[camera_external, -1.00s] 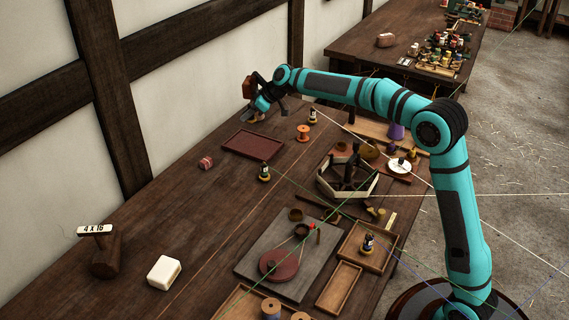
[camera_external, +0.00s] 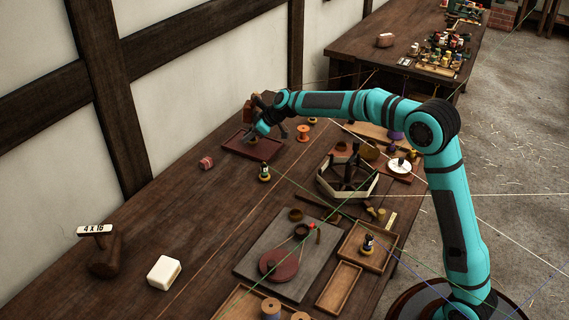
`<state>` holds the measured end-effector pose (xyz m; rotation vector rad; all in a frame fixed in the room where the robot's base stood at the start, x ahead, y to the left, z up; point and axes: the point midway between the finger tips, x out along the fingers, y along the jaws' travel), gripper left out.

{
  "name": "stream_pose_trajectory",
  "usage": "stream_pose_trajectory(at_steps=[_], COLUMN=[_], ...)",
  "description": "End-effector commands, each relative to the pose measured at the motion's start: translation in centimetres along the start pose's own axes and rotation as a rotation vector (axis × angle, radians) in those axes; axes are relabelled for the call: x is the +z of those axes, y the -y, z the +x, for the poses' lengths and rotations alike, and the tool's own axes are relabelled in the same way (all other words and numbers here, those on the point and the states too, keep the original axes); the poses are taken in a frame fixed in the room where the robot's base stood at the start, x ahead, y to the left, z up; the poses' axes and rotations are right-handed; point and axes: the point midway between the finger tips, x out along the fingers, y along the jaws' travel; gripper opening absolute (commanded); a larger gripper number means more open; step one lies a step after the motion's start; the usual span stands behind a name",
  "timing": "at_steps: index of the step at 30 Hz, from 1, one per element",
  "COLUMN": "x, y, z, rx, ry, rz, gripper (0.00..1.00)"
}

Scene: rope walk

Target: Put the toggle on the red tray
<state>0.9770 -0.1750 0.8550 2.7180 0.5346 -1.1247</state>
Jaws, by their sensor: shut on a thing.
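The red tray (camera_external: 236,150) is a shallow dark red rectangle on the long wooden workbench, near the wall.
A reddish bundle (camera_external: 206,162) lies left of the tray. A six-sided divided tray (camera_external: 347,188) is farther right.

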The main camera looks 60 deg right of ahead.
Motion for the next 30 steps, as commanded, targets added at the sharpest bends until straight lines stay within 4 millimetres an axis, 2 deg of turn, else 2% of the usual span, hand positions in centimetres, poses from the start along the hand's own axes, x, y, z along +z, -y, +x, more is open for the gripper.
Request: stream_pose_trajectory(at_steps=[4,5,7,8,17,20,23,30], x=[0.2,0.2,0.2,0.2,0.1,-0.1,-0.1,-0.1], y=[0.0,0.0,0.0,0.0,0.0,0.0,0.0,0.0], z=[0.2,0.2,0.2,0.2,0.1,-0.6,-1.9,-6.6], rx=[0.0,0.0,0.0,0.0,0.0,0.001,0.0,0.001], ry=[0.001,0.001,0.001,0.001,0.0,-0.001,0.0,-0.001], rz=[0.0,0.0,0.0,0.0,0.0,0.0,0.0,-0.001], gripper=[0.0,0.27,0.41,0.43,0.43,0.43,0.43,0.43])
